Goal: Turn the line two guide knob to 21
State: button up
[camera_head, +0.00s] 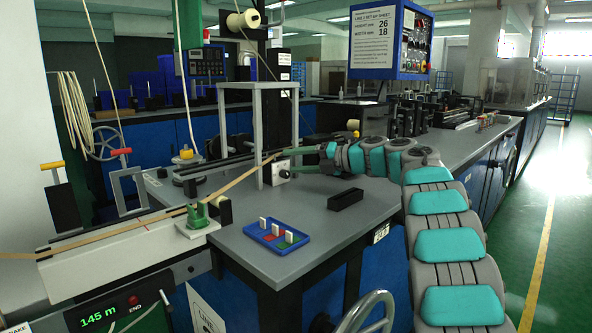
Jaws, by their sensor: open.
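My arm reaches in from the lower right, and my gripper (287,153) is at the far end of it, open, above the middle of the grey bench. Just below it, a small white plate with a dark round knob (283,173) stands by the grey frame's leg. I cannot tell that this is the line two guide knob, and no scale or number on it is readable. The gripper looks apart from the knob, though the depth between them is unclear. A tan tape (235,182) runs from the white guide block up towards the gripper.
A blue tray (249,235) with small white pieces and a black block (346,199) lie on the bench. A grey frame (257,95) stands behind the tape. A sheet (376,36) headed line 2 set-up shows 26 and 18. A display (99,317) reads 145 m. The right aisle is clear.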

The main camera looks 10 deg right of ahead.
aim_at(287, 174)
jog(key=shift+s+a+f, duration=0.2)
jog(key=shift+s+a, duration=0.1)
jog(key=shift+s, duration=0.3)
jog(key=shift+s+r+b, duration=0.25)
jog(key=shift+s+b, duration=0.35)
jog(key=shift+s, duration=1.85)
jog(key=shift+s+r+b, duration=0.25)
jog(key=shift+s+b, duration=0.3)
jog(key=shift+s, duration=1.9)
jog(key=shift+s+r+b, duration=0.25)
jog(key=shift+s+b, duration=0.35)
jog(key=shift+s, duration=1.85)
